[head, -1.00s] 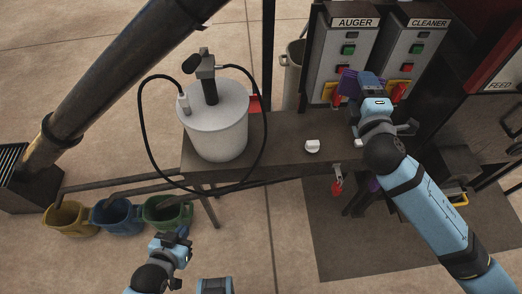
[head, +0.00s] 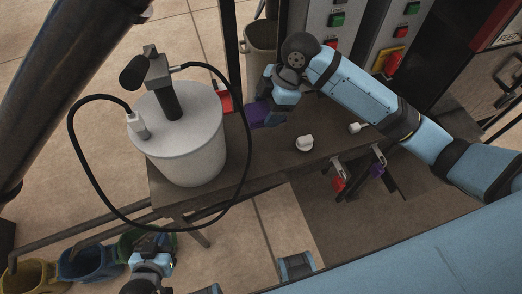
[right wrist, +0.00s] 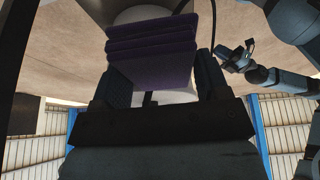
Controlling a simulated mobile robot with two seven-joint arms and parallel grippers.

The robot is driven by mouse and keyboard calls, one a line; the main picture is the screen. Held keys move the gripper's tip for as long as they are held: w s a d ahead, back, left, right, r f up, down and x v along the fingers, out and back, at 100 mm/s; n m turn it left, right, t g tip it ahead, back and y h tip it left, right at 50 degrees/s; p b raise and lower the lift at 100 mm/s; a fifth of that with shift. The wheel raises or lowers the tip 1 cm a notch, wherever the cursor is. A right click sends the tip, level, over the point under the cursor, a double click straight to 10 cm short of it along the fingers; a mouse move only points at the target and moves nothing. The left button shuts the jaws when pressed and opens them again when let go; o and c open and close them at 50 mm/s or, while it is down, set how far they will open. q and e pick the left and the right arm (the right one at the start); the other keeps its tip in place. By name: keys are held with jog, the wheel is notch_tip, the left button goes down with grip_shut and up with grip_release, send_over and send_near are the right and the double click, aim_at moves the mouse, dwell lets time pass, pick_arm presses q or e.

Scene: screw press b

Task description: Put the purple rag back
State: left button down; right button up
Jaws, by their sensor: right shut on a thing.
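The purple rag (head: 259,115) is a folded stack held by my right gripper (head: 274,108) over the back edge of the dark bench, right of the white canister. In the right wrist view the rag (right wrist: 152,50) shows as several purple layers between the two dark fingers, which are shut on it. My left gripper (head: 153,244) is low at the left of the head view, near the green bucket and away from the rag. I cannot tell whether it is open or shut.
A white canister (head: 185,150) with a black cable loop stands on the bench (head: 245,165). A red cloth (head: 224,102) is behind it. A white knob (head: 304,143) is on the bench. Control boxes stand behind.

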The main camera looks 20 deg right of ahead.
jog(key=shift+s+f, duration=0.15)
jog(key=shift+f, duration=0.2)
send_over(262, 158)
jog(key=d, duration=0.2)
jog(key=f, duration=1.4)
jog(key=shift+a+f, duration=0.15)
jog(key=shift+a, duration=0.1)
jog(key=shift+f, duration=2.35)
jog(key=o, duration=1)
jog(key=v, duration=1.2)
jog(key=shift+w, duration=0.2)
